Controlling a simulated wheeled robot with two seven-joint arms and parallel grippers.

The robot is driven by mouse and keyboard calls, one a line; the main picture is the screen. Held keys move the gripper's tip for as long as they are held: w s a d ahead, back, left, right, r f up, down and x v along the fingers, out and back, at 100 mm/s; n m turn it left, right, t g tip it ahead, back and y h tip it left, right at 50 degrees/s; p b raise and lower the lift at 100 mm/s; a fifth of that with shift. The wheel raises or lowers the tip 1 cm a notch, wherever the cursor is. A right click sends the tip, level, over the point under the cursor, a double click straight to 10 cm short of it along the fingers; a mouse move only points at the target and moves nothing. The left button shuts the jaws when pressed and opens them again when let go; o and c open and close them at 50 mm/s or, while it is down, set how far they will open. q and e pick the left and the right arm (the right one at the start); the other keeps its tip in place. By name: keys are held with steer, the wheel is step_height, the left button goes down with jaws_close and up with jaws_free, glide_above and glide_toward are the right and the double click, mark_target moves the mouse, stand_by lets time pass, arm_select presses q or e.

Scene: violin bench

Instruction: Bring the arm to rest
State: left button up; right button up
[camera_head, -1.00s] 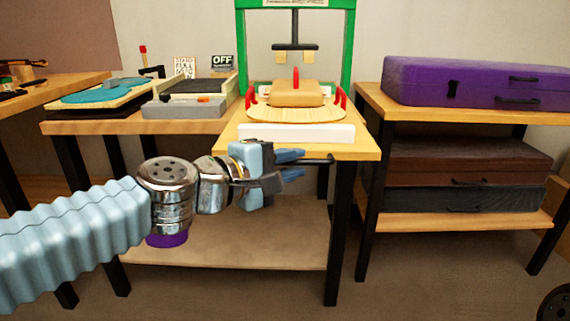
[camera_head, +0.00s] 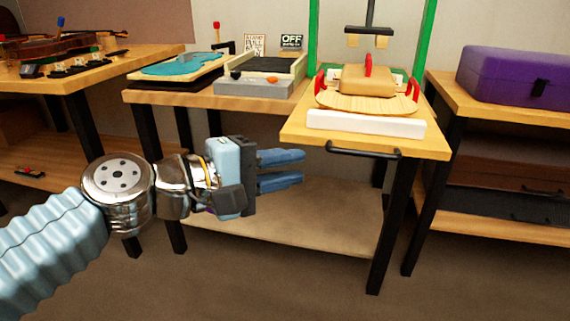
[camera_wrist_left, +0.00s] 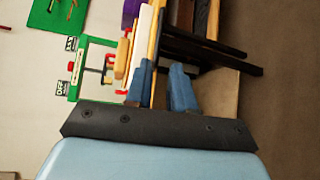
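My left arm comes in from the left in the head view. Its gripper (camera_head: 300,169) is in front of the benches, below the height of the tabletops, with its two blue fingers apart and nothing between them. The fingers point to the right, towards the space under the press bench (camera_head: 432,143). In the left wrist view the same gripper (camera_wrist_left: 162,85) shows two blue fingers with a gap between them, and the bench edge and legs lie beyond. My right gripper is in neither view.
A green-framed press (camera_head: 429,40) stands over a wooden plate with red clamps (camera_head: 366,103). A black handle (camera_head: 362,153) sticks out from the bench front. A violin (camera_head: 60,47) lies on the left bench. A purple case (camera_head: 510,75) rests on the right shelf. Floor in front is clear.

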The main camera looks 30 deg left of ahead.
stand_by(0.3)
arm_select(q)
steer(key=w+f+m+g+y+p, duration=0.15)
steer(key=w+f+g, duration=0.25)
steer(key=w+f, duration=0.7)
step_height(320, 180, down, 22)
steer(key=w+d+m+g+y+p, duration=0.1)
steer(key=d+m+g+y+p, duration=0.1)
steer(key=m+g+y, duration=0.15)
steer(key=s+d+f+m+g, duration=0.2)
steer(key=s+f, duration=0.2)
steer(key=f, duration=0.3)
steer(key=s+d+f+m+g+p, duration=0.1)
steer(key=s+d+f+m+g, duration=0.1)
steer(key=s+f, duration=0.3)
steer(key=s+d+f+m+g+h, duration=0.1)
steer(key=s+f, duration=0.4)
steer(key=f, duration=0.6)
steer(key=shift+s+d+f+m+g, duration=0.25)
steer(key=shift+d+m+g, duration=0.3)
steer(key=shift+d+m, duration=0.55)
